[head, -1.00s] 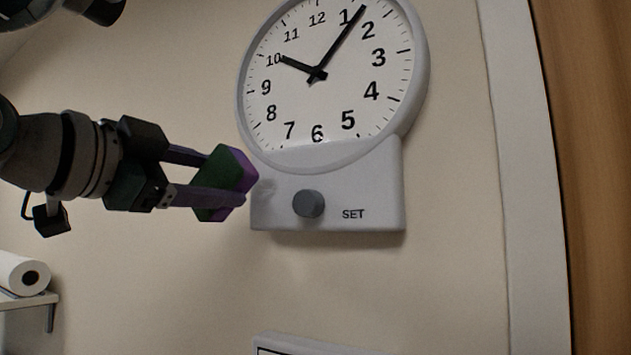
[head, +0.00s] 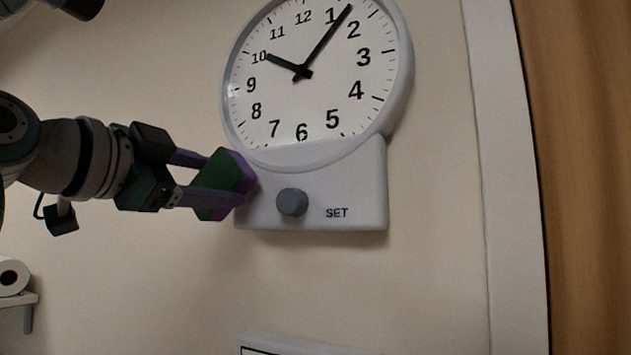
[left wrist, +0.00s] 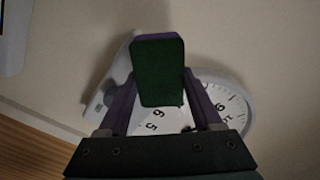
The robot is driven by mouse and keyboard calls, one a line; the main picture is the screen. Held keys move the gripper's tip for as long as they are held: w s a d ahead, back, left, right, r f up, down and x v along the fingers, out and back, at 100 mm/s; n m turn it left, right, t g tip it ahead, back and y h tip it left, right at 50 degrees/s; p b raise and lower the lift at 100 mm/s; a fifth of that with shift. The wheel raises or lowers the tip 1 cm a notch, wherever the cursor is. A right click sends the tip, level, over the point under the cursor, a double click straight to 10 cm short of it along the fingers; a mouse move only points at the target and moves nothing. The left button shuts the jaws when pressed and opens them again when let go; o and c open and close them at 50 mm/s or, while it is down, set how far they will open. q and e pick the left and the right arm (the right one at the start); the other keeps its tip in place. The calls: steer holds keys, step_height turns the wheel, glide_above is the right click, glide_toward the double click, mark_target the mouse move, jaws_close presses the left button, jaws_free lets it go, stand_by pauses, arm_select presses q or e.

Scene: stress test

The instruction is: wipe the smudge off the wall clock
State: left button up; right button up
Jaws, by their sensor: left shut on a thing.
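The wall clock (head: 285,105) has a round white face in a grey rim. Below it is a light grey base panel (head: 335,180) with a round grey knob (head: 292,202) and the word SET. My left gripper (head: 222,181) is shut on a green and purple sponge (head: 228,172). The sponge's purple side is at the left edge of the base panel, left of the knob; I cannot tell whether it touches. No smudge shows clearly now; the sponge hides part of that edge. In the left wrist view the sponge (left wrist: 157,72) covers part of the clock (left wrist: 228,98).
A white paper roll (head: 12,277) lies on a small shelf (head: 20,300) at lower left. A framed thing (head: 290,345) is on the wall below the clock. A white trim strip (head: 495,180) and brown wood (head: 570,180) stand at right. The wall between is bare.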

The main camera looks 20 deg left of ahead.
mark_target(232, 180)
arm_select(q)
steer(key=shift+w+d, duration=0.1)
steer(key=shift+w, duration=0.85)
steer(key=shift+s+d, duration=0.15)
steer(key=shift+d, duration=0.85)
steer(key=shift+s+d, duration=0.1)
steer(key=shift+d, duration=0.85)
steer(key=shift+w+p, duration=0.15)
steer(key=shift+p, duration=0.2)
steer(key=shift+a+f, duration=0.1)
steer(key=shift+a, duration=0.35)
steer(key=shift+w+a, duration=0.2)
steer(key=shift+a, duration=0.8)
jaws_close()
steer(key=shift+w+a+b, duration=0.1)
steer(key=shift+a+b, duration=0.2)
steer(key=shift+a, duration=0.45)
steer(key=shift+s, duration=3)
